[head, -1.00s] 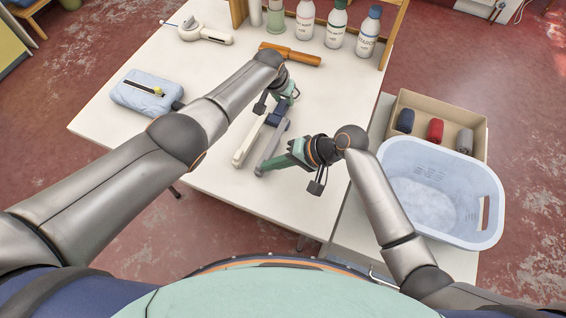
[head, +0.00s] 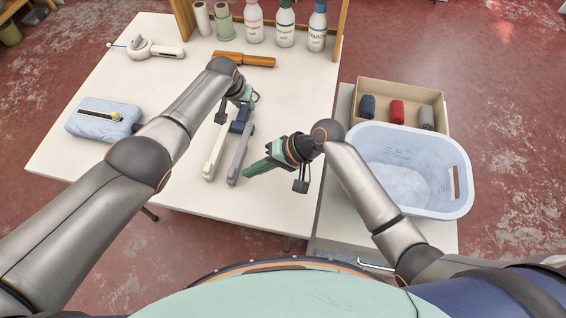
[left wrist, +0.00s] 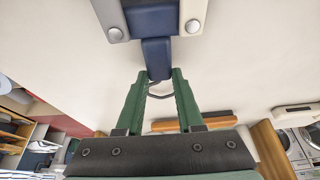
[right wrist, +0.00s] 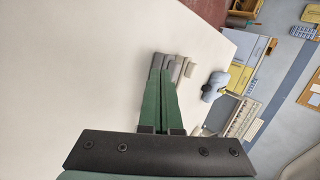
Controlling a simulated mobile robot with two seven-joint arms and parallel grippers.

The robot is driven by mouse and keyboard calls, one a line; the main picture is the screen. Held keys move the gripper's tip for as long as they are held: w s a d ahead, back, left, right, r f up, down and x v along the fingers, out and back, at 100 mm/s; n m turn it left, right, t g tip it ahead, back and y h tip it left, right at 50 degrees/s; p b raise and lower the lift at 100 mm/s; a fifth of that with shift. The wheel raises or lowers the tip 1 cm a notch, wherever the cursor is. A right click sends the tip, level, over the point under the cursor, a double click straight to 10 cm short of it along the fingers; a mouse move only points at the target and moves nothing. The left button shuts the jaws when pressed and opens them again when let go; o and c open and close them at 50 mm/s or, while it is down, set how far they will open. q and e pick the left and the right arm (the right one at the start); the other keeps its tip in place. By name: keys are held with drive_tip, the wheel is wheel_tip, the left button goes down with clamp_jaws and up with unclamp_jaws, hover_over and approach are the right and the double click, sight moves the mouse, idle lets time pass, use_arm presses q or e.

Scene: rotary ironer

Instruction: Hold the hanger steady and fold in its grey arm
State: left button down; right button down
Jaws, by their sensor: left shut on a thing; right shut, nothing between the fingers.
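The hanger has a navy hub (head: 240,124), a cream arm (head: 214,155) and a grey arm (head: 238,160). In the head view both arms lie side by side, nearly parallel, pointing toward me, with a narrow gap between them. My left gripper (left wrist: 159,80) is shut on the navy tab of the hub (left wrist: 152,18). The cream arm (left wrist: 110,20) and grey arm (left wrist: 193,17) flank the hub in the left wrist view. My right gripper (head: 247,173) is shut and empty, just right of the grey arm's near end, with a small gap.
The white table (head: 100,60) is clear around the hanger. A blue pouch (head: 98,120) lies left, an orange-brown wooden tool (head: 245,59) and several bottles (head: 285,25) at the back. A pale blue basket (head: 400,150) and a cardboard box (head: 440,92) stand right.

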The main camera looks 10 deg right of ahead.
drive_tip(key=d, duration=0.1)
drive_tip(key=s+d, duration=0.1)
drive_tip(key=d, duration=0.1)
drive_tip(key=shift+d, duration=0.15)
drive_tip(key=s+v, duration=0.1)
drive_tip(key=v, duration=0.8)
drive_tip(key=shift+s+r, duration=0.4)
use_arm(q)
drive_tip(key=shift+c, duration=2.3)
unclamp_jaws()
